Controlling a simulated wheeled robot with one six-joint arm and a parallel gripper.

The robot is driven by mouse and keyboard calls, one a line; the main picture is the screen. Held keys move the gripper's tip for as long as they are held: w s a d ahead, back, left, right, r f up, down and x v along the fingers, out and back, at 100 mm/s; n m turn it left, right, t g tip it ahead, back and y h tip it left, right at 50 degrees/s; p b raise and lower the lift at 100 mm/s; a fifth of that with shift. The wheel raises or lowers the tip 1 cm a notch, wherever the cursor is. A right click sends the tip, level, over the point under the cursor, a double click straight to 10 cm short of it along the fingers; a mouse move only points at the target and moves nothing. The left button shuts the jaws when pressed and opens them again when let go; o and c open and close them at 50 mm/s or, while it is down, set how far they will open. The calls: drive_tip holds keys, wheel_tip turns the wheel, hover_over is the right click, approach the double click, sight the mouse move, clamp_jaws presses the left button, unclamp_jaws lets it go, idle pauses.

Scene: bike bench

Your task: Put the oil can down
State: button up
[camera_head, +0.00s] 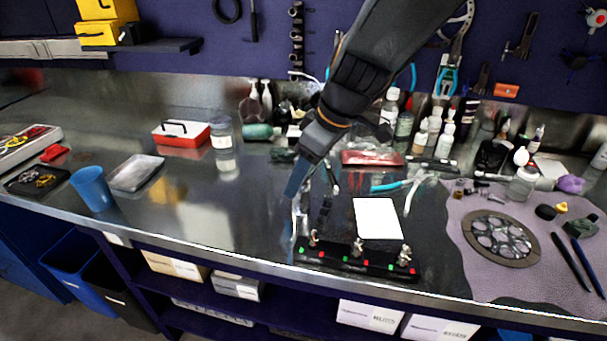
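My gripper (308,178) hangs over the middle of the steel bench, with the dark arm reaching in from the upper right. A blue finger shows on its left side and points down. The other finger is not clear against the dark clutter behind. I cannot make out an oil can for certain, either in the gripper or on the bench. Thin, shiny shapes below the finger are too small to tell apart. Part of the bench behind the gripper is hidden by the arm.
A black strip with small figures (358,258) and a white card (377,218) lie near the front edge. A blue cup (92,188), metal tray (136,173) and red box (181,134) stand left. Bottles (437,122) line the back. Bare steel (228,210) lies left of the gripper.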

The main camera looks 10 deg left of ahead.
drive_tip(key=shift+r, duration=0.1)
drive_tip(key=shift+r, duration=0.2)
drive_tip(key=b+v, duration=0.1)
drive_tip(key=v, duration=1)
drive_tip(key=shift+d+r+b, duration=0.25)
drive_tip(key=shift+r+b, duration=0.05)
drive_tip(key=shift+b, duration=0.1)
drive_tip(key=shift+s, duration=0.1)
